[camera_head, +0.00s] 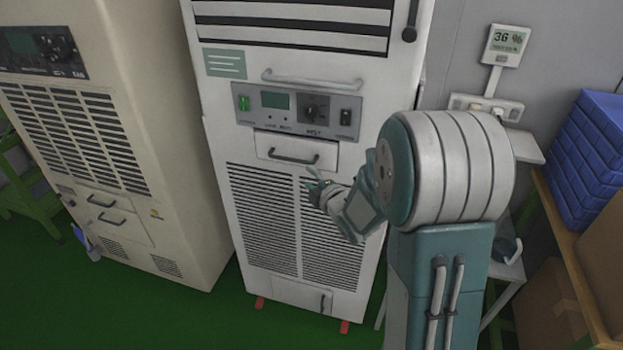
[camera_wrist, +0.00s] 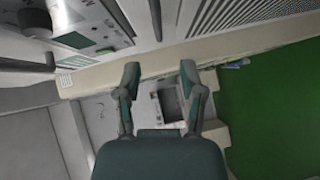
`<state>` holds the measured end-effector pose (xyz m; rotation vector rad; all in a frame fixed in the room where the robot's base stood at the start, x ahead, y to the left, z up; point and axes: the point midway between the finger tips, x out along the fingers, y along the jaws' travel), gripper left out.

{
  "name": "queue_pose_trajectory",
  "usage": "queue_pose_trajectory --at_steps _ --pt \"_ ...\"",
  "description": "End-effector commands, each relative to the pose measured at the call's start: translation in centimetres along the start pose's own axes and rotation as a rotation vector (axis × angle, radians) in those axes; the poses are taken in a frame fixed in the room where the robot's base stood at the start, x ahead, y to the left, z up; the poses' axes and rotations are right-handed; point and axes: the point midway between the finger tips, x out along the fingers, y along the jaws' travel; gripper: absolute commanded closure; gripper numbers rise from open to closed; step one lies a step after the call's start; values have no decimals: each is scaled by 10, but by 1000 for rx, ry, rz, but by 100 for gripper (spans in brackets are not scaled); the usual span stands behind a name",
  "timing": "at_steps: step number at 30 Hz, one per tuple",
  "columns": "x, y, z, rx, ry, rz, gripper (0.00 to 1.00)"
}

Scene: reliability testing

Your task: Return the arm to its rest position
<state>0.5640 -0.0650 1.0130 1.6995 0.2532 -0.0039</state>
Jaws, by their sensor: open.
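My arm reaches up from the lower right of the head view, and its wrist end points left. My gripper (camera_head: 314,184) is in front of the white cabinet (camera_head: 222,130), near the small drawer (camera_head: 296,151) with a dark handle. In the wrist view my gripper (camera_wrist: 160,75) has its two fingers apart with nothing between them. I cannot tell the exact distance between the fingers and the cabinet front.
A beige cabinet (camera_head: 165,180) stands at left. At right are a wall display (camera_head: 506,44) reading 36 %, a socket box (camera_head: 486,108), blue boxes (camera_head: 590,150) on a shelf and a cardboard box (camera_head: 550,310). Green floor (camera_head: 150,315) is clear in front.

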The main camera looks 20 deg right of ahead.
Motion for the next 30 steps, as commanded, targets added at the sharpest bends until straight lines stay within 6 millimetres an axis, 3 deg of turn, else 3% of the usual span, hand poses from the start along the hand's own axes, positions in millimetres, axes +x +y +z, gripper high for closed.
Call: queue_pose_trajectory --at_steps 8,14,23,30 --pt "0 1 0 4 -3 -2 49" --pt "-17 25 -7 126 -93 -74 49" --pt "-84 55 -26 515 -343 -227 49" --pt "-159 58 -55 860 -538 -331 49"
